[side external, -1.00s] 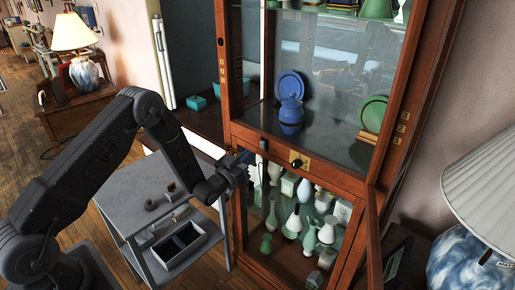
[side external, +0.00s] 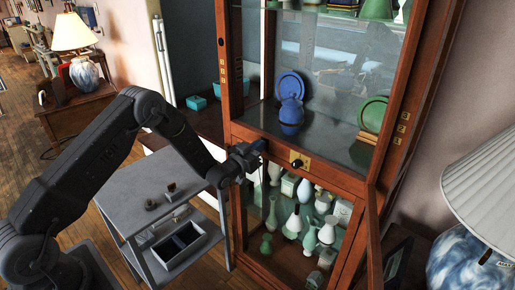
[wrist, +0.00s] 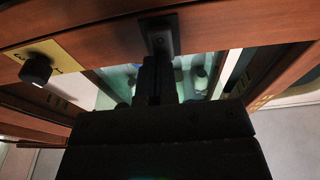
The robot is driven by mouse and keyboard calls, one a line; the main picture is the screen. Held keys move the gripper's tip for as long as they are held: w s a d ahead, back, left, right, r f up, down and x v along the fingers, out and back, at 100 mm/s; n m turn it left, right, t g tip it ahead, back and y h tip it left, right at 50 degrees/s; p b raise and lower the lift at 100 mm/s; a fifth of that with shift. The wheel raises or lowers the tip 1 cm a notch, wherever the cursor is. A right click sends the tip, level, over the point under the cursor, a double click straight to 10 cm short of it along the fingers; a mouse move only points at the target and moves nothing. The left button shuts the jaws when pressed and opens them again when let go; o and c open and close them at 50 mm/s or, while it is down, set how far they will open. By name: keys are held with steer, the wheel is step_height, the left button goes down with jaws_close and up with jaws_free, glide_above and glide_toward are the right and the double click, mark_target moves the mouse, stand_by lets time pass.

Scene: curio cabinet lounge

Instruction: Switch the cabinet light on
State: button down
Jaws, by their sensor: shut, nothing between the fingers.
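The glass-fronted wooden cabinet (side external: 233,122) stands upright in the side view. A small dark plate (wrist: 160,34), which looks like a switch, is on its middle wooden rail; the gripper largely covers it in the side view. A black knob on a brass plate (side external: 298,162) sits further right on that rail; it also shows at the left of the wrist view (wrist: 37,70). My gripper (side external: 259,147) is shut and empty, its tips at or just short of the dark plate. I cannot tell whether they touch. The fingers (wrist: 155,82) hide part of the plate's lower end.
Blue and green pottery stands behind the upper glass, and several pale vases (side external: 309,232) fill the lower compartment. A grey cart (side external: 135,200) with a divided tray (side external: 203,238) stands left of the cabinet. A lamp (side external: 490,195) is close at right.

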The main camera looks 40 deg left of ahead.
steer(key=shift+w+r+g, duration=0.45)
steer(key=shift+r+g, duration=0.05)
steer(key=shift+g, duration=0.4)
steer(key=shift+w+r, duration=0.1)
steer(key=shift+r, duration=0.1)
steer(key=shift+d+f, duration=0.1)
stand_by(0.5)
steer(key=shift+s+f, duration=0.1)
steer(key=shift+s, duration=0.25)
steer(key=s, duration=1.4)
